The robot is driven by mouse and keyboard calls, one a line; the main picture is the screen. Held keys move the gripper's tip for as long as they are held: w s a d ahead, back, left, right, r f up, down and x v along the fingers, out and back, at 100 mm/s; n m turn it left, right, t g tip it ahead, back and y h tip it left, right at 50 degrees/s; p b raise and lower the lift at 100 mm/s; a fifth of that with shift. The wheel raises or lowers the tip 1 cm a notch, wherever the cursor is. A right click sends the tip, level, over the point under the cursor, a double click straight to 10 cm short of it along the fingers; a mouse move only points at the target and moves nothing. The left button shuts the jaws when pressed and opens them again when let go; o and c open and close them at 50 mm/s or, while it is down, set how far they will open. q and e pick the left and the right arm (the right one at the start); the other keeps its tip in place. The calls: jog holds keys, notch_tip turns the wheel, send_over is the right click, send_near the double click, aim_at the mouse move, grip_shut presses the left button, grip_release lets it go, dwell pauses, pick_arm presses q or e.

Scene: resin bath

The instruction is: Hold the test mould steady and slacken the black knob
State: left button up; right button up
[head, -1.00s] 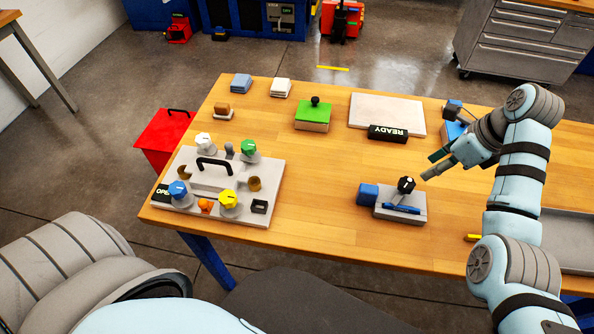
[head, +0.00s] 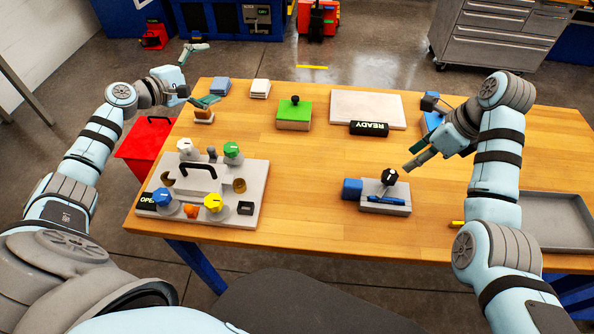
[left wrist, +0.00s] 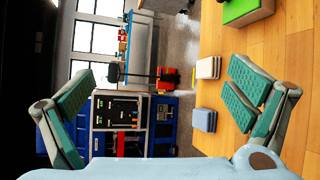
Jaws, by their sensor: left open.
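A small grey block, which I take to be the test mould (head: 372,207), stands on the front right of the wooden table. The black knob (head: 390,176) with a white mark sits upright on its top. A blue block (head: 352,188) is at its left side and a blue bar lies on its front. My right gripper (head: 410,158) hovers just above and right of the knob, apart from it, with its fingers parted and empty. My left gripper (head: 202,75) is wide open and empty, over the table's far left edge. The left wrist view shows both its fingers (left wrist: 160,98).
A grey panel (head: 250,208) with white, green, blue and yellow knobs lies at the left. A grey tray (head: 550,222) is right. The table's middle is clear.

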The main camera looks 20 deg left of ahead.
pick_arm(q)
jog(key=w+d+f+n+g+h, duration=0.1)
jog(key=d+f+g+h, duration=0.3)
jog(key=d, duration=1.1)
jog(key=n+g+h, duration=0.3)
jog(key=g+h, duration=0.2)
jog(key=g, duration=0.2)
send_near(368, 192)
jog(key=x, duration=1)
jog(key=c, duration=1.6)
jog(key=shift+c, duration=0.2)
